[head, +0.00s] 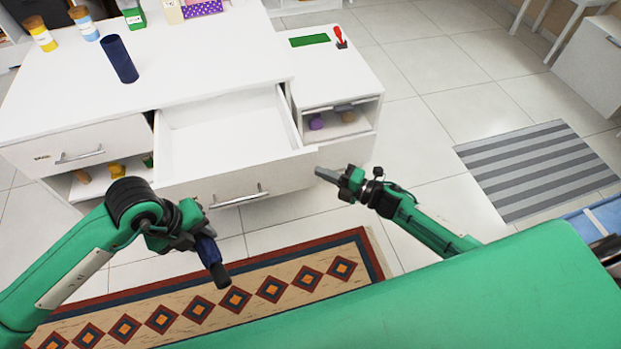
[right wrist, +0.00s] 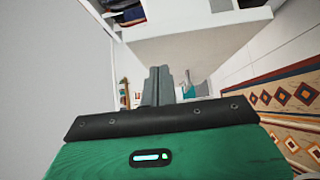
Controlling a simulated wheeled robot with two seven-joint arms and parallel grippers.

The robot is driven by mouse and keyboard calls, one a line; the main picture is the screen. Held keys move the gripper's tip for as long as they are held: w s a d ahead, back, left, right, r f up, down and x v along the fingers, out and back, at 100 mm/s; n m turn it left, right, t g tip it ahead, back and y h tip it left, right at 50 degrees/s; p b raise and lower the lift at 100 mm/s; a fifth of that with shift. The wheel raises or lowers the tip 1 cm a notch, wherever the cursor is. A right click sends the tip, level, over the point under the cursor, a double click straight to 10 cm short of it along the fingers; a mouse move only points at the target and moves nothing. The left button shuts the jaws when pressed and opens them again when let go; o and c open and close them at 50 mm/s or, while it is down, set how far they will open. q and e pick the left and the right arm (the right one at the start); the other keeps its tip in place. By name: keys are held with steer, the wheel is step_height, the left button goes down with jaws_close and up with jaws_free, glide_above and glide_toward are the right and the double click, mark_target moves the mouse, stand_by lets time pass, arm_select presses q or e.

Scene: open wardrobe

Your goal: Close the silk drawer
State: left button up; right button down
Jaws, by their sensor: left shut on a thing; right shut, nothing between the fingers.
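The white drawer (head: 225,190) in the middle of the cabinet is pulled out, and its inside looks empty. Its front has a metal bar handle (head: 240,197). My left gripper (head: 206,243) is in front of and below the drawer front, shut on a dark blue object (head: 211,255) that I cannot identify. My right gripper (head: 322,174) is shut and empty beside the right end of the drawer front; I cannot tell whether it touches. In the right wrist view its closed fingers (right wrist: 158,86) point toward a white panel.
A dark blue cylinder (head: 119,60) stands on the white cabinet top (head: 200,55), with jars behind it. A shut drawer (head: 85,143) is at the left. A low side unit (head: 335,70) stands right. A patterned rug (head: 200,305) and striped mat (head: 540,170) lie on the floor.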

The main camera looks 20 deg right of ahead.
arm_select(q)
steer(key=shift+r, duration=0.1)
arm_select(e)
steer(key=shift+w, duration=1.3)
steer(key=shift+w, duration=0.1)
